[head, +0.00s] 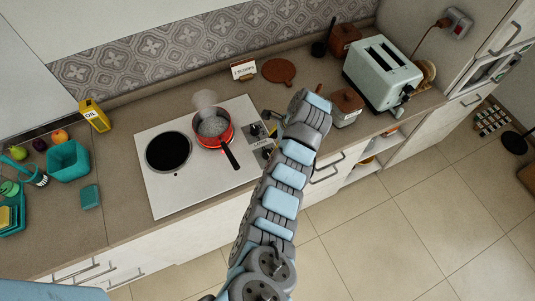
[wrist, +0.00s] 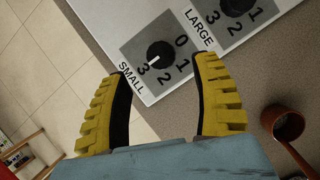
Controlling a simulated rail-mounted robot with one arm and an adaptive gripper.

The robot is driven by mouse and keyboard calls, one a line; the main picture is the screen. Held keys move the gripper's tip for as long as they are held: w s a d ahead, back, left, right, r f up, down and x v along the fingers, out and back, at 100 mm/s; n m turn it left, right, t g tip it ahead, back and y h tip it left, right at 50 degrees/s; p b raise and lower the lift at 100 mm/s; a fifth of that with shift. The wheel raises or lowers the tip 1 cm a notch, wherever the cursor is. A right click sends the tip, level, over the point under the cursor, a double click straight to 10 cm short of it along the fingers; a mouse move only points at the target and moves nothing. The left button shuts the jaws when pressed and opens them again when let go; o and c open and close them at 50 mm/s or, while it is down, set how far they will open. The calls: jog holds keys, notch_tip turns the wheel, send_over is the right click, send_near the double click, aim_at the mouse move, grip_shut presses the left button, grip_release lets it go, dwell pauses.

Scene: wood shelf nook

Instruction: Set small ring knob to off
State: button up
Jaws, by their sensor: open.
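The small ring knob (wrist: 160,55) is round and black, on a grey square panel marked SMALL. Its white pointer is turned to the 3, away from the 0. My gripper (wrist: 163,68) is open, with its yellow ridged fingers on either side of the view and the knob ahead, between and just past the fingertips. I cannot tell how far above the knob they are. In the head view my gripper is mostly hidden by my arm, beside the white hob (head: 188,190). Two dark knobs show on the hob's right edge.
The LARGE knob (wrist: 238,5) is close by, partly cut off. A red pot (head: 213,128) with its black handle toward the knobs stands on the hob, steaming. The large ring (head: 168,152) is empty.

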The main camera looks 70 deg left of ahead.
aim_at(268, 153)
jog(key=shift+p+x, duration=0.5)
jog(key=shift+x, duration=2.6)
grip_shut()
